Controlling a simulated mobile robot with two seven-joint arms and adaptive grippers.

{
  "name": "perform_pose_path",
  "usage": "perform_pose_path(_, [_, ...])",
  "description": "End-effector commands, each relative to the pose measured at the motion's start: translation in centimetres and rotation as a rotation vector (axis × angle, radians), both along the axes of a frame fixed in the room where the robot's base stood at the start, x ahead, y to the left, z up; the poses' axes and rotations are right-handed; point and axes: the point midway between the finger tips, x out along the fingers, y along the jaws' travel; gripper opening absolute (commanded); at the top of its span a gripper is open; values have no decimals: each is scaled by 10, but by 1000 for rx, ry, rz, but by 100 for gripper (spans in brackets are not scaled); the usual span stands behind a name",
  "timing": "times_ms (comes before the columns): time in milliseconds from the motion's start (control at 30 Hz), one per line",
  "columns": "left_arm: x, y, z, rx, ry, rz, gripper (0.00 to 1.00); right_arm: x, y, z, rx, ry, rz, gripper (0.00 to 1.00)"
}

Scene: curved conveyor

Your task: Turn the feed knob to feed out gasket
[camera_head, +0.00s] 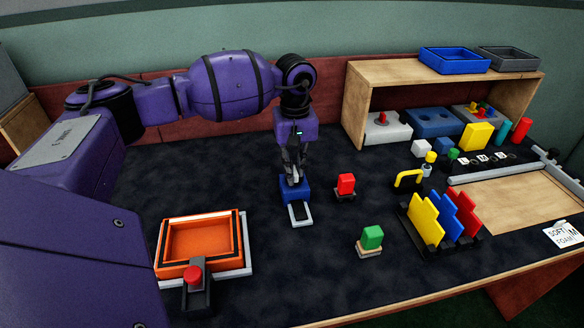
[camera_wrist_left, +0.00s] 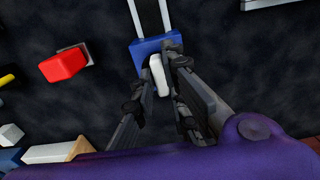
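The gasket feeder is a blue box (camera_head: 294,190) with a short white-railed track (camera_head: 300,213) at its front, standing near the middle of the table. It also shows at the top of the left wrist view (camera_wrist_left: 146,47). A white feed knob (camera_wrist_left: 159,76) sits on the box. My left gripper (camera_head: 293,177) points down over the box. In the left wrist view its two fingers lie against both sides of the knob and look closed on it. A dark strip shows between the rails. My right gripper is out of view.
A red block (camera_head: 346,184) and a green block (camera_head: 372,237) stand right of the feeder. An orange tray (camera_head: 197,240) is at front left. Yellow, blue and red plates stand in a rack (camera_head: 462,249). A wooden shelf (camera_head: 400,73) is behind.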

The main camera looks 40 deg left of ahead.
Motion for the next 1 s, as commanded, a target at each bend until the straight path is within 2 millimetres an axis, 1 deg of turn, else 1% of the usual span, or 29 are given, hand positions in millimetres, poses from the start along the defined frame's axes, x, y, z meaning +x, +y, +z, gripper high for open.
perform_pose_path(33, [0, -1, 0, -1, 1, -1, 21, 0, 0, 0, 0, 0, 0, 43])
perform_pose_path(100, [0, 0, 0, 0, 0, 0, 30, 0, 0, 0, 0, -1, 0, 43])
perform_pose_path(367, [0, 0, 0, 1, -1, 2, 30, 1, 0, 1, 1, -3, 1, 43])
perform_pose_path(467, [1, 0, 4, 1, -2, 2, 30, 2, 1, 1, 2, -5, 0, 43])
perform_pose_path(567, [1, 1, 16, 2, -4, 2, 30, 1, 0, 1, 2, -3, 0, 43])
perform_pose_path(667, [1, 1, 35, 2, -5, 1, 30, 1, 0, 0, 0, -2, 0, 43])
perform_pose_path(800, [2, 0, 66, 0, -7, 1, 30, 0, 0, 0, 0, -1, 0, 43])
perform_pose_path(900, [1, 0, 86, 0, -6, 1, 30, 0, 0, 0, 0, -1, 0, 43])
perform_pose_path(1000, [1, 0, 102, 0, -4, 0, 30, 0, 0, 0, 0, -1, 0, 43])
